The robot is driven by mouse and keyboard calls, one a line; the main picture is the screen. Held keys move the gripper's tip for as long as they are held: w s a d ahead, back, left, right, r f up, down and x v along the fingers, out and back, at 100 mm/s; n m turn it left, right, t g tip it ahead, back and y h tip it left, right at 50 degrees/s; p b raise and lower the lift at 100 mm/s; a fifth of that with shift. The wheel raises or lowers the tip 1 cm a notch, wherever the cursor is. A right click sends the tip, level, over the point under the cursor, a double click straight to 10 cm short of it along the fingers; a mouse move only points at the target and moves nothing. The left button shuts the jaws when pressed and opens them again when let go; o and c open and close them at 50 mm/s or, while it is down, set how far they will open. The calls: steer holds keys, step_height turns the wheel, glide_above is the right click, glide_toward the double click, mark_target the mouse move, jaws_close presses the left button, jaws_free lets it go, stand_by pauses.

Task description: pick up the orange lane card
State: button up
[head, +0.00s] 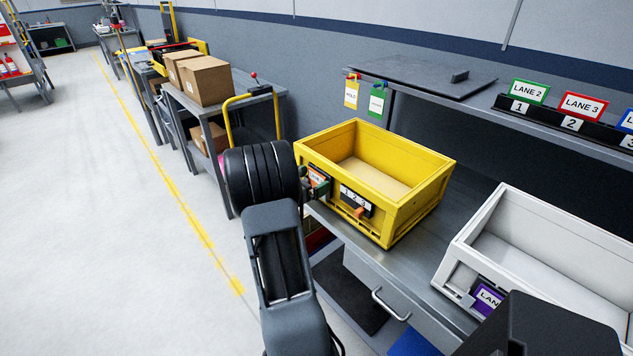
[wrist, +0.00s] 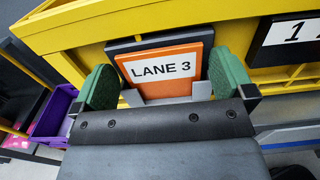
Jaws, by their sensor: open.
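The orange lane card (wrist: 167,72) reads "LANE 3" on a white label. It sits upright against a dark backing on the front of the yellow bin (wrist: 120,20). In the head view the card (head: 317,177) shows small at the left of the front of the yellow bin (head: 408,217). My gripper (wrist: 162,80) is open, its green fingers on the left and right of the card. A small gap shows at the left finger; the right finger is very close, and I cannot tell whether it touches. In the head view my gripper (head: 318,187) is partly hidden by my wrist.
A "1 2 3" plate (head: 357,199) with an orange marker is on the bin front, right of the card. A white bin (head: 555,248) with a purple card (head: 487,298) stands to the right. A shelf (head: 425,77) is behind. Open floor (head: 100,220) lies left.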

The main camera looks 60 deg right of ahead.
steer(key=shift+d, duration=0.1)
steer(key=c, duration=0.7)
steer(key=shift+c, duration=0.2)
